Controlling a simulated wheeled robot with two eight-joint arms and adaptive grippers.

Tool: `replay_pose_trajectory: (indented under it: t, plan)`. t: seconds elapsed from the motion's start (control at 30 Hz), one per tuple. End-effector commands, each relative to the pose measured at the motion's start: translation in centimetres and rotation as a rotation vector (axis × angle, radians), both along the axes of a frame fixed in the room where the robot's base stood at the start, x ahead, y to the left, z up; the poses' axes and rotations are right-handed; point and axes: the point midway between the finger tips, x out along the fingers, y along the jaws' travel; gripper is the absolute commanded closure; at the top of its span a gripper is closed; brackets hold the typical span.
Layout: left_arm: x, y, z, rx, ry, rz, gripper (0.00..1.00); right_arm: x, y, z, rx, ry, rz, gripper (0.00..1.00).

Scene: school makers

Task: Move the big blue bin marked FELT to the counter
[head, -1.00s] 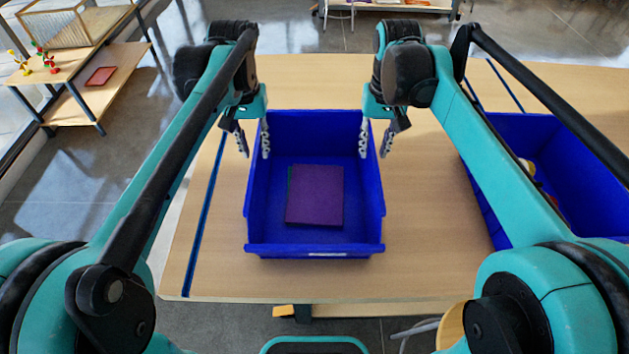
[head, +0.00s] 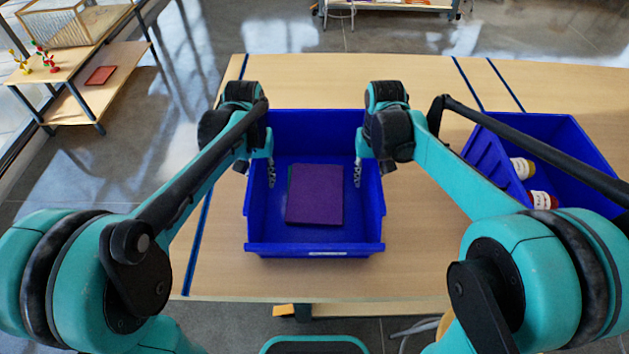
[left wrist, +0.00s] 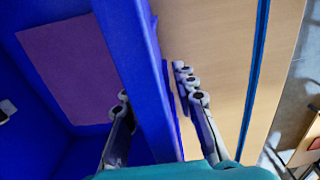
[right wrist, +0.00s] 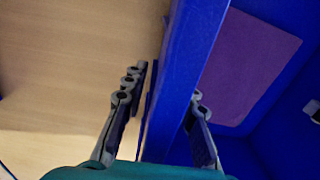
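The big blue bin (head: 314,249) stands upright on the wooden table, straight ahead of me. A small pale label is on its front rim, too small to read. Purple felt sheets (head: 315,195) lie inside, with a green edge showing. My left gripper (head: 257,172) is at the bin's left side wall, with one finger inside and one outside, as the left wrist view (left wrist: 160,100) shows. My right gripper (head: 371,172) straddles the right side wall the same way, also seen in the right wrist view (right wrist: 160,98). Both look open around the walls, not clamped.
A second blue bin (head: 480,155) with white-labelled jars (head: 522,168) stands at the right on the same table (head: 425,270). Blue strips run across the table. A shelf (head: 75,95) with a red tray (head: 100,76) is at the far left. Floor lies between.

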Motion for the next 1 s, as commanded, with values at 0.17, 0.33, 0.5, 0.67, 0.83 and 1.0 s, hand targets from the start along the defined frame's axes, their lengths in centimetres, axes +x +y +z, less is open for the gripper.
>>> replay_pose_trajectory:
  t: [0.17,0.33,0.5,0.67,0.83,1.0]
  plan:
    - [0.0,0.0,0.0,0.0,0.0,0.0,0.83,0.0,0.0,0.0,0.0,0.0,0.0,0.83]
    - [0.0,0.0,0.0,0.0,0.0,0.0,1.0,0.0,0.0,0.0,0.0,0.0,0.0,1.0]
    - [0.0,0.0,0.0,0.0,0.0,0.0,1.0,0.0,0.0,0.0,0.0,0.0,0.0,1.0]
    - [0.0,0.0,0.1,0.0,0.0,0.0,1.0,0.0,0.0,0.1,0.0,0.0,0.0,1.0]
    - [0.0,0.0,0.5,0.0,0.0,0.0,1.0,0.0,0.0,0.5,0.0,0.0,0.0,1.0]
    - [0.0,0.0,1.8,0.0,0.0,0.0,1.0,0.0,0.0,1.7,0.0,0.0,0.0,1.0]
